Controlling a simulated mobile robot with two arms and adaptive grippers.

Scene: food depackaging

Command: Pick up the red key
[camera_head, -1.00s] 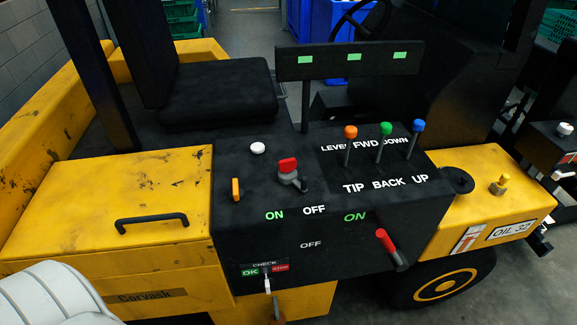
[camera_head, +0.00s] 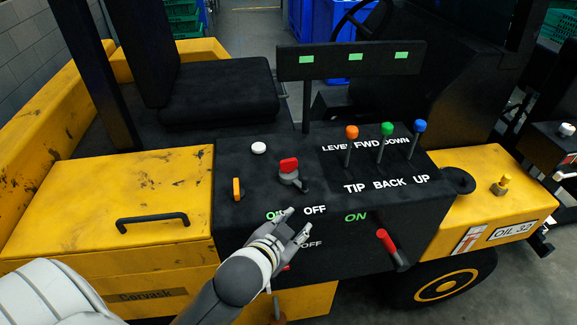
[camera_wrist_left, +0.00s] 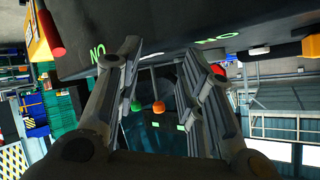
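The red key (camera_head: 289,165) has a red head and sits in a grey switch on top of the black control panel (camera_head: 330,225). My left gripper (camera_head: 298,222) is in front of the panel, below and nearer than the key, and apart from it. Its fingers are spread and empty, which also shows in the left wrist view (camera_wrist_left: 160,62). I cannot make out the key for certain in that view. My right gripper is not in view.
Orange (camera_head: 351,132), green (camera_head: 386,129) and blue (camera_head: 419,126) levers stand right of the key. A white button (camera_head: 258,147) and orange switch (camera_head: 237,188) are left of it. A red-handled lever (camera_head: 386,241) sticks out from the panel front.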

